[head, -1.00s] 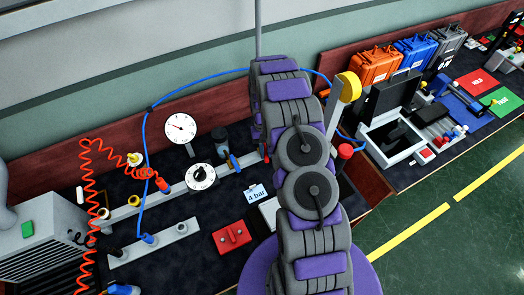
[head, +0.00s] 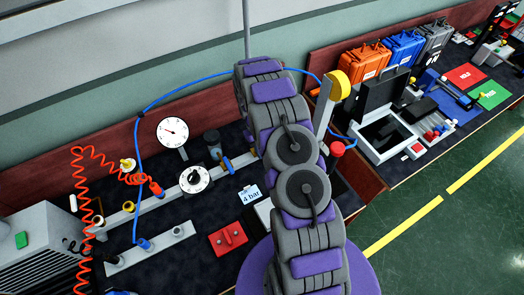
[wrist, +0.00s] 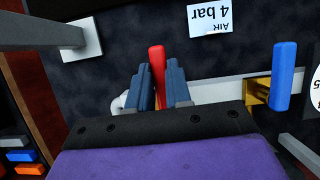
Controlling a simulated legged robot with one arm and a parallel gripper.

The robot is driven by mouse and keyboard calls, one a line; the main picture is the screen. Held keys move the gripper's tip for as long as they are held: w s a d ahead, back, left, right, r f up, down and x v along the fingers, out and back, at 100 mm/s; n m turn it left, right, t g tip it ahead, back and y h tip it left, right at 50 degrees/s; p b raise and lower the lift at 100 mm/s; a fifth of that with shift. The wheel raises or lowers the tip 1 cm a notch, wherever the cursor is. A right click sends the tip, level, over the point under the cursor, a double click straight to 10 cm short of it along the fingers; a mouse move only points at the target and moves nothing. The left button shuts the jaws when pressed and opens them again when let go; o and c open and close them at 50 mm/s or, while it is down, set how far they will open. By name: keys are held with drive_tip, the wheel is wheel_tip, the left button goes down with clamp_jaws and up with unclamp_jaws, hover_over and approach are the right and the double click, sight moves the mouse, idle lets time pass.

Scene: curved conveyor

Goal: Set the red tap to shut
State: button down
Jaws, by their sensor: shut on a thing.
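The red tap's handle (wrist: 157,62) shows in the wrist view, standing up the picture, roughly across the line of the pale rail (wrist: 222,90). My gripper (wrist: 158,74) has its two blue-grey fingers on either side of the handle and is shut on it. In the head view my arm covers the gripper and the red tap.
A blue-handled tap (wrist: 284,76) with a brass body sits on the same rail, right of my gripper. A card reading "AIR 4 bar" (wrist: 210,19) lies beyond.

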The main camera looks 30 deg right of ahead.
drive_tip(key=shift+w+r, duration=0.15)
drive_tip(key=shift+w, duration=0.25)
drive_tip(key=c, duration=1.3)
unclamp_jaws()
drive_tip(key=shift+o, duration=1.3)
drive_tip(key=shift+s+d, duration=0.1)
drive_tip(key=shift+s, duration=0.1)
drive_tip(key=v, duration=1.7)
drive_tip(key=shift+p, duration=0.3)
drive_tip(key=shift+r, duration=0.2)
